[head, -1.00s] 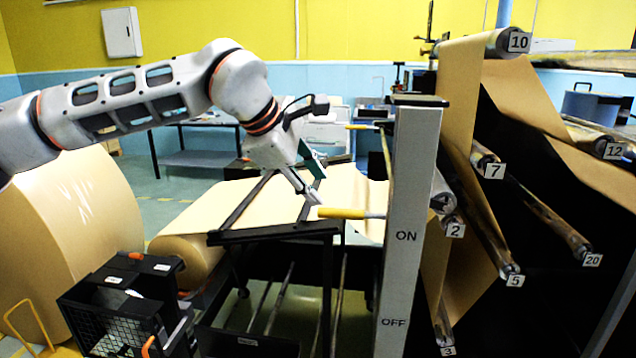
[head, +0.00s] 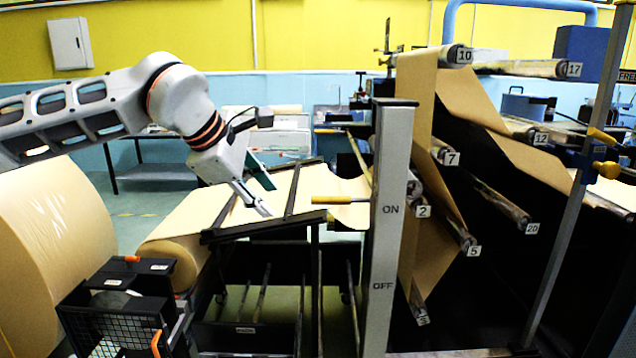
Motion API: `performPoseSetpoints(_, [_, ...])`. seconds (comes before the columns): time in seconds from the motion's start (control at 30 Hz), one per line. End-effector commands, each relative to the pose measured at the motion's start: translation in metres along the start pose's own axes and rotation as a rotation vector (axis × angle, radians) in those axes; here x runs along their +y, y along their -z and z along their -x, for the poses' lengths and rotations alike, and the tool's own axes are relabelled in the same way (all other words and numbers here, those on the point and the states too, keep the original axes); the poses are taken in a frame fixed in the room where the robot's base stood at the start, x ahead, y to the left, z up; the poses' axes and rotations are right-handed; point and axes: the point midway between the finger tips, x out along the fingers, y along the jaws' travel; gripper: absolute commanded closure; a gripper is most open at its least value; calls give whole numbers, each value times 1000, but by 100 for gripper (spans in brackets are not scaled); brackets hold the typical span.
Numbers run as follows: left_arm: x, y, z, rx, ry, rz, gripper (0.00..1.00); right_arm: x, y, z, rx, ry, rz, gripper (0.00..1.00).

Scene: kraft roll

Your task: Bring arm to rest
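My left gripper (head: 267,200) hangs from the arm coming in from the left. Its silver finger and dark green finger look apart, with nothing seen between them. It is above the dark frame (head: 262,232) and the brown paper sheet, left of the yellow lever handle (head: 332,199), with a gap between them. The handle sticks out left from the grey post (head: 390,225) marked ON and OFF, nearer the ON mark. My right gripper is not in view.
A large paper roll (head: 52,225) stands at the left, with a black crate-like unit (head: 115,315) in front. Numbered rollers with a paper web (head: 415,130) fill the right. A steel upright (head: 570,210) stands at the far right. A table (head: 160,172) is behind the arm.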

Motion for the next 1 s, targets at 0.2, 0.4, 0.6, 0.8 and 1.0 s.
performPoseSetpoints(0.2, [-54, -46, -44, -182, 138, 75, 67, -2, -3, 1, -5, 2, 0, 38])
performPoseSetpoints(0.4, [-106, -97, -71, -385, 285, 199, 67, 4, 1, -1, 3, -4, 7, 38])
performPoseSetpoints(0.6, [-163, -159, -80, -656, 485, 435, 67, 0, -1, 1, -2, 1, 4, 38])
performPoseSetpoints(0.8, [-190, -201, -70, -909, 676, 750, 67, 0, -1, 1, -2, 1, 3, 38])
performPoseSetpoints(1.0, [-190, -211, -62, -1123, 839, 1131, 67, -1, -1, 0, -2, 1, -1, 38])
